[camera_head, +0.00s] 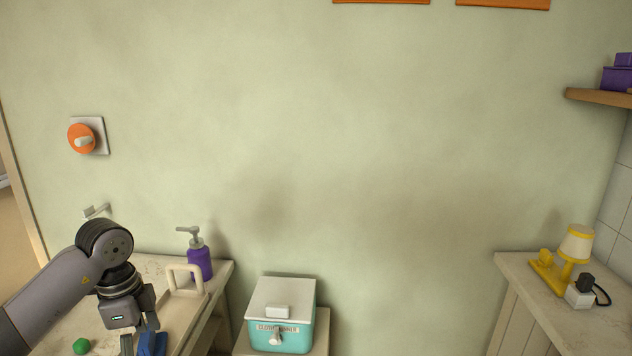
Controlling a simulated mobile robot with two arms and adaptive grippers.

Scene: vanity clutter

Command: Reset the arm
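My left arm comes in from the left, and its gripper (139,331) points down over the left counter. A blue object (153,345) shows at the bottom edge by its fingers. I cannot tell whether the fingers touch it, or whether they are open or shut. My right arm and gripper are not in view.
A purple pump bottle (199,262) and a beige handled item (187,279) stand right of my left gripper. A green object (81,346) lies left of it. A teal box (281,328) with a white lid stands centrally. A yellow lamp (575,246) stands on the right counter (533,277).

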